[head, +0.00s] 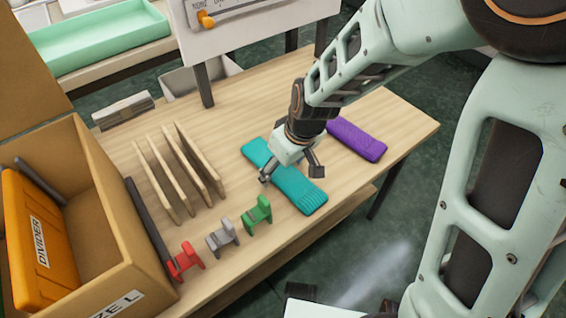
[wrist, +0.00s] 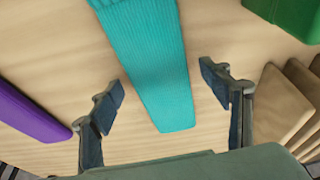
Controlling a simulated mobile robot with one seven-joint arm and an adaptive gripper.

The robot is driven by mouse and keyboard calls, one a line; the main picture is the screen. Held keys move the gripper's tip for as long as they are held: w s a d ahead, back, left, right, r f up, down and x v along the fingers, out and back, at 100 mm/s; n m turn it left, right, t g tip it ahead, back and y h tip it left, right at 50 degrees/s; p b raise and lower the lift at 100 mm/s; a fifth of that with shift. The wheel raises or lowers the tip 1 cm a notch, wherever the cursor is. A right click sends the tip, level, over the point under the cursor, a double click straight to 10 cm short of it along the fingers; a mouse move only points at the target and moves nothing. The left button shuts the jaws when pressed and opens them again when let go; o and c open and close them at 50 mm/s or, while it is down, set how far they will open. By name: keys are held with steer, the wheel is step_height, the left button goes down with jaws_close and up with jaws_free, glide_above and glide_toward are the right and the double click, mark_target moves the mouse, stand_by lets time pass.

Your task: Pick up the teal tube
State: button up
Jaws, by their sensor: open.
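The teal tube (head: 302,190) is a flat, ribbed knitted piece lying on the wooden table in the head view. It also shows in the wrist view (wrist: 148,55), running from the top edge down to between the fingers. My gripper (head: 291,176) is open above the tube, and its fingers and wrist hide part of it in the head view. In the wrist view my gripper (wrist: 165,95) has one finger on each side of the tube's near end, apart from it and holding nothing.
A purple knitted piece (head: 356,139) lies right of the tube. Green (head: 257,215), grey (head: 222,237) and red (head: 185,261) small stands line the front. Upright wooden slats (head: 177,165) and a cardboard box (head: 105,225) with an orange divider (head: 40,245) stand left.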

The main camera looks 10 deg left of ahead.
steer(key=c, duration=1)
steer(key=shift+r, duration=0.15)
